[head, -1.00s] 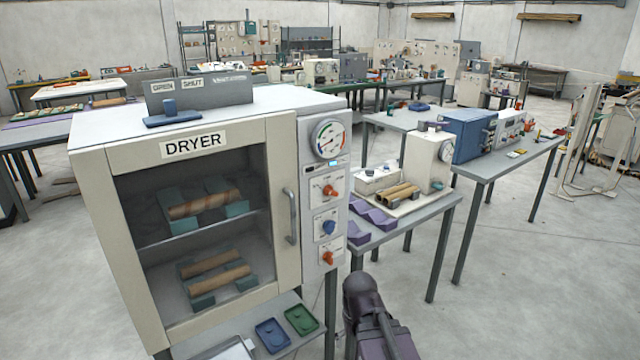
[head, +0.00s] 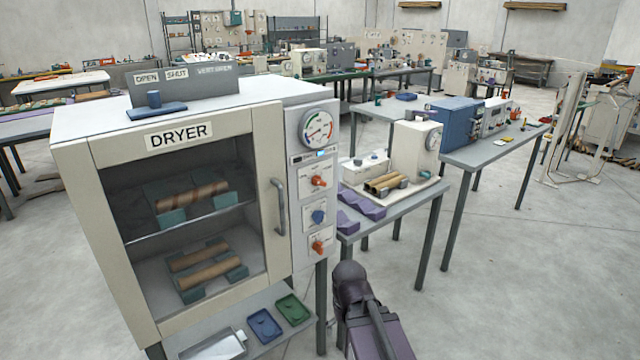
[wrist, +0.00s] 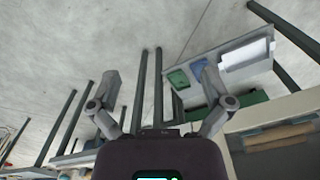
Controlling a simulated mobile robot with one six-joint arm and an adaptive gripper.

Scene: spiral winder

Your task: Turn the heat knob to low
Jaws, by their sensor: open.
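The dryer (head: 100,200) stands at left in the head view, its door closed. Its right-hand panel carries a round gauge (head: 317,128) and three knobs: an orange upper knob (head: 319,181), a blue middle knob (head: 318,216) and an orange lower knob (head: 318,246). The knob labels are too small to read, so I cannot tell which is heat. My gripper (wrist: 162,74) is open and empty in the wrist view, its fingers wide apart, with floor, table legs and the dryer's front shelf beyond. In the head view my arm shows low at centre, below and right of the panel; no knob is touched.
A vertical handle (head: 280,208) projects from the door beside the panel. A shelf under the door holds a blue tray (head: 264,325) and a green tray (head: 292,308). A grey table (head: 405,209) stands right of the dryer. Open floor (head: 490,290) lies at right.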

